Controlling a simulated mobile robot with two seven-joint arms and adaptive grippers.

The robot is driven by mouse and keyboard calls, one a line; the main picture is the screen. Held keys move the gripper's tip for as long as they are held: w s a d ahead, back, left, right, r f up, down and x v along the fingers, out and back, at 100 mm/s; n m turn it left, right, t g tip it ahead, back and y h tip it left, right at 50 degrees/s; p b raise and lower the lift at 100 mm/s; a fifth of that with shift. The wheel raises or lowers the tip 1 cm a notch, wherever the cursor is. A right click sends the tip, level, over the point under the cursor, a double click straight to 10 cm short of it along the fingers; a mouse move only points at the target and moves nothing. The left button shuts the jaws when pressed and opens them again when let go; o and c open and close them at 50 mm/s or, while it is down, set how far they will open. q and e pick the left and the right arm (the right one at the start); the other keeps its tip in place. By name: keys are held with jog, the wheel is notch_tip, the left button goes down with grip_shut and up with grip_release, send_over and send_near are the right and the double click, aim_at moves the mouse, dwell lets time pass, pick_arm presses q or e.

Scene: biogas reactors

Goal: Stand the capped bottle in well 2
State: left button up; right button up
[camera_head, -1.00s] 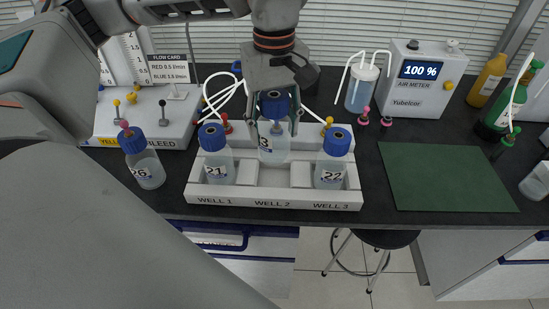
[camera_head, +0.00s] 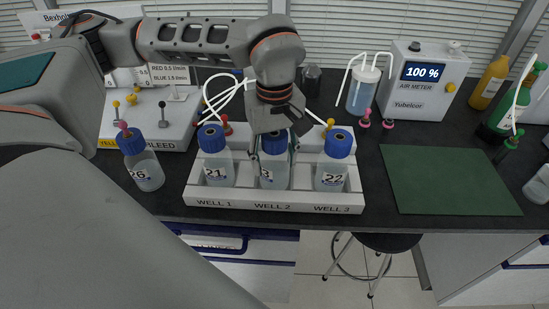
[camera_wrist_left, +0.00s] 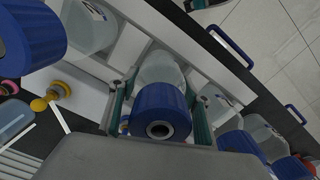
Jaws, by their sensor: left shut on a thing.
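The blue-capped bottle (camera_head: 270,172) is upright at well 2, the middle well of the white rack (camera_head: 228,201). Its label is partly hidden by a finger. My left gripper (camera_head: 273,148) points down from above and is shut on this bottle around its cap. In the left wrist view the bottle's cap (camera_wrist_left: 160,115) sits between the two fingers. Whether the bottle's base rests on the well floor cannot be told. Bottle 21 (camera_head: 215,165) stands in well 1 and bottle 22 (camera_head: 333,170) stands in well 3. My right gripper is not in view.
Bottle 26 (camera_head: 147,172) stands on the bench left of the rack. A bleed panel (camera_head: 160,122) with knobs is behind it. The air meter (camera_head: 423,85) and a tubed bottle (camera_head: 362,92) stand at the back right. A bare green mat (camera_head: 447,180) lies right of the rack.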

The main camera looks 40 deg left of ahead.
pick_arm(q)
jog(key=shift+f, duration=0.15)
jog(key=o, duration=1.4)
jog(key=shift+c, duration=0.2)
jog(key=shift+r, duration=0.55)
notch_tip(320, 180, up, 11)
jog(key=shift+r+p, duration=0.15)
jog(key=shift+p, duration=0.55)
